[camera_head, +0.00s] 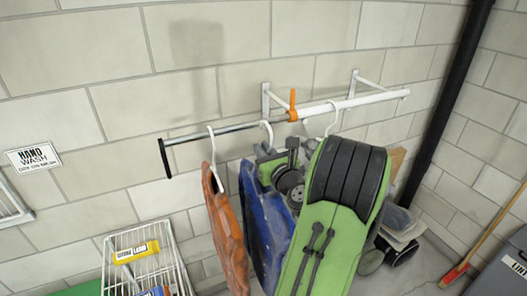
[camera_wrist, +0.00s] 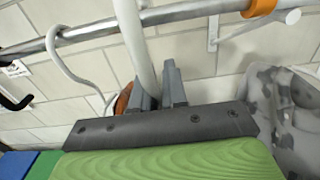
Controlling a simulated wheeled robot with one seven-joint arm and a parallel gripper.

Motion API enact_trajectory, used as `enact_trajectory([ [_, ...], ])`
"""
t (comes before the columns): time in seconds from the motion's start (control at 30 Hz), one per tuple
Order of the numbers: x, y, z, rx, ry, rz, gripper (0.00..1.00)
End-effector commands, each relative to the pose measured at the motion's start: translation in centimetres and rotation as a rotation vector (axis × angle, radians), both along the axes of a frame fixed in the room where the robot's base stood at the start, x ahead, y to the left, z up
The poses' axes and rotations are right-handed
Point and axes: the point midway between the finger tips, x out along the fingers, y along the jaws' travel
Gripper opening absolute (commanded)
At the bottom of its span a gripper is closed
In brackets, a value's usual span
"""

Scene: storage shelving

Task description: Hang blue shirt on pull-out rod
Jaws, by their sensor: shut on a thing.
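The blue shirt (camera_head: 264,225) hangs from a white hanger, with its hook (camera_head: 267,128) at the thin metal pull-out rod (camera_head: 232,128). In the wrist view, my gripper (camera_wrist: 160,92) is shut on the white hanger stem (camera_wrist: 134,45), just below the rod (camera_wrist: 90,30). The hook top is cut off there, so I cannot tell whether the rod bears it. My arm partly covers the shirt in the head view. An orange shirt (camera_head: 226,235) hangs on the pull-out rod to the left, its hook (camera_wrist: 65,65) over the rod in the wrist view.
An orange clip (camera_head: 292,105) and a white wall-mounted rod (camera_head: 365,100) lie right of the pull-out rod. A grey patterned garment (camera_wrist: 270,100) hangs to the right. A black stop (camera_head: 164,158) ends the rod. A wire rack (camera_head: 118,245) stands lower left.

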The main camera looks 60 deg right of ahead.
Motion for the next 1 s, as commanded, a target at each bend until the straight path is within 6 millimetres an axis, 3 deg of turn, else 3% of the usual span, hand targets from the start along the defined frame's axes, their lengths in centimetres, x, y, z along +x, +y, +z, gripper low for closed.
enact_trajectory([
  [0.87, 7.1, -4.1, 0.4, -0.001, -0.002, 0.002, 0.0],
  [1.0, 7.1, -4.1, -1.3, 0.0, -0.001, 0.0, 0.0],
])
